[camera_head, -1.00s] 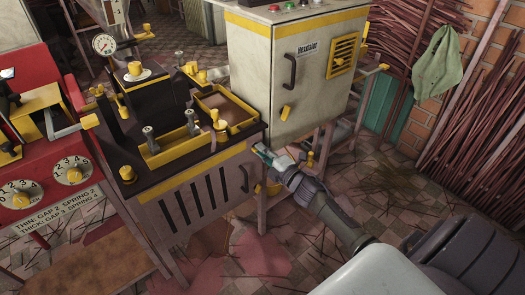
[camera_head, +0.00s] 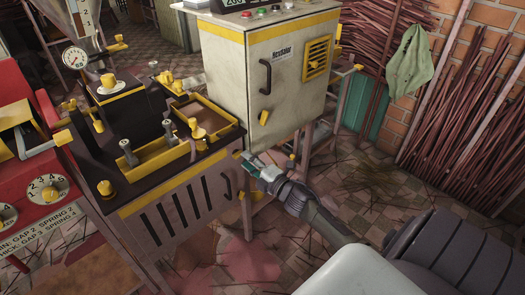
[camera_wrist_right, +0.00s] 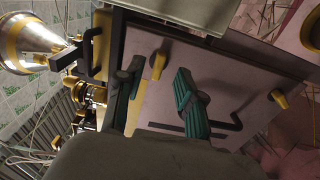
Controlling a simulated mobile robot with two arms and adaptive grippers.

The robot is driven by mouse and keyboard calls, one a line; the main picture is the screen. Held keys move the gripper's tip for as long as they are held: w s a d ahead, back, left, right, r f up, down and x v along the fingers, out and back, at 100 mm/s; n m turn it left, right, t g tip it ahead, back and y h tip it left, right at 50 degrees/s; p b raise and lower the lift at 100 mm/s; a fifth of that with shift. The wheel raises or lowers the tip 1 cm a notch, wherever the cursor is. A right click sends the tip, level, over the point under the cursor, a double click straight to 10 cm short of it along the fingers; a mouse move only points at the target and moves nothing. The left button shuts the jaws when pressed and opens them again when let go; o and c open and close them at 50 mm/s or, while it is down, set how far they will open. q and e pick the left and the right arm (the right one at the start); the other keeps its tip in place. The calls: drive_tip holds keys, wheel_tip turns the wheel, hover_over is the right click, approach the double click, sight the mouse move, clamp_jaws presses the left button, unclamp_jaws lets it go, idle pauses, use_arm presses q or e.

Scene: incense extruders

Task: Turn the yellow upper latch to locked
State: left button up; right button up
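The yellow upper latch (camera_wrist_right: 158,65) sits on the pale front panel (camera_wrist_right: 205,75) of the black-topped machine. In the right wrist view it is a short bar, long side roughly up and down in the picture. My right gripper (camera_wrist_right: 158,92) is open, its two green-padded fingers on either side of the latch's line; I cannot tell whether they touch it. In the head view my right gripper (camera_head: 250,163) is at the panel's upper right corner and mostly covers the latch. A second, lower yellow latch (camera_wrist_right: 278,98) is beyond the black handle (camera_wrist_right: 228,124). My left gripper is out of view.
The grey cabinet (camera_head: 228,62) with a yellow lever stands close behind my right gripper. The machine's dark top (camera_head: 110,170) with yellow trays and knobs lies left of it. Tiled floor (camera_head: 340,205) to the right is mostly open, with scattered sticks.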

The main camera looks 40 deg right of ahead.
drive_tip(key=s, duration=0.9)
drive_tip(key=shift+s+d, duration=0.2)
drive_tip(key=shift+d, duration=0.15)
